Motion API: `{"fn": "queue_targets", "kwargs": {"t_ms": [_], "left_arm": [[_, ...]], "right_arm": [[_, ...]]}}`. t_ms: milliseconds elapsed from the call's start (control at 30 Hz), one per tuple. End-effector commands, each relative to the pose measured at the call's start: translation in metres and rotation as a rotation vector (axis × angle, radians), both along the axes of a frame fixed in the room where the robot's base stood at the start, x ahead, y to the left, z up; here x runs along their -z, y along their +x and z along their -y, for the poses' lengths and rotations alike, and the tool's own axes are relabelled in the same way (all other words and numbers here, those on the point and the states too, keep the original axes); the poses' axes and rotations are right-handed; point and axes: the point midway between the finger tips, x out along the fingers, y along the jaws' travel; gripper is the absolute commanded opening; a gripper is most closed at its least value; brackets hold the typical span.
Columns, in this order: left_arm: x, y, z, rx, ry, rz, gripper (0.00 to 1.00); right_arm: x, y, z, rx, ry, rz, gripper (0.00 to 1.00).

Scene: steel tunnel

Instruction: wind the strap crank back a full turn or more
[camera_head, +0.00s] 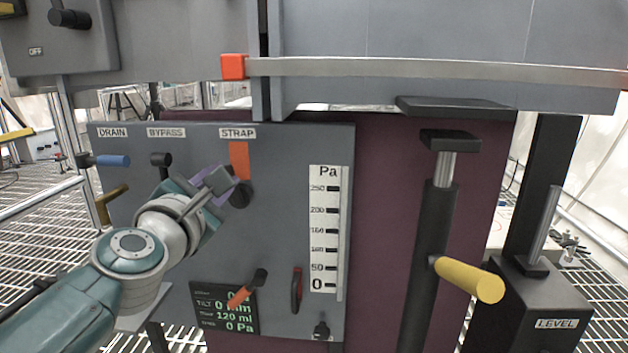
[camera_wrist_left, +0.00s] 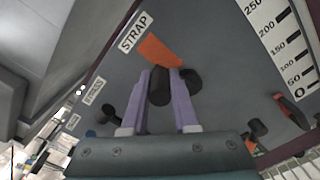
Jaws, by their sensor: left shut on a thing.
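The strap crank sits under the STRAP label (camera_head: 238,133) on the grey panel. Its black hub (camera_head: 240,196) shows just right of my fingers, below the orange strap (camera_head: 239,160). My left gripper (camera_head: 220,182) reaches in from the left and hides most of the crank's handle in the head view. In the left wrist view the black crank handle (camera_wrist_left: 160,88) is between the two purple fingers of my left gripper (camera_wrist_left: 166,92), which is shut on it. The black hub (camera_wrist_left: 191,81) shows beyond the right finger, and the orange strap (camera_wrist_left: 158,50) lies behind the fingertips. My right gripper is not in view.
Left of the crank are a blue DRAIN handle (camera_head: 112,160) and the black BYPASS knob (camera_head: 160,160). Below are an orange-handled lever (camera_head: 240,297), a readout (camera_head: 225,315) and a red handle (camera_head: 296,290). A yellow handle (camera_head: 470,280) juts out on the right.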

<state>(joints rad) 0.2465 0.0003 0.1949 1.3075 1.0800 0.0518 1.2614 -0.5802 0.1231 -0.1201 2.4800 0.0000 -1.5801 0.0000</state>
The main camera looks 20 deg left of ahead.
Motion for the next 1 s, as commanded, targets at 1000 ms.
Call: {"fn": "queue_targets", "kwargs": {"t_ms": [1000], "left_arm": [[0.018, -0.007, -0.026, -0.003, -0.62, 0.146, 0.0]], "right_arm": [[0.023, 0.0, -0.001, 0.004, 0.005, 0.0, 0.5]]}}
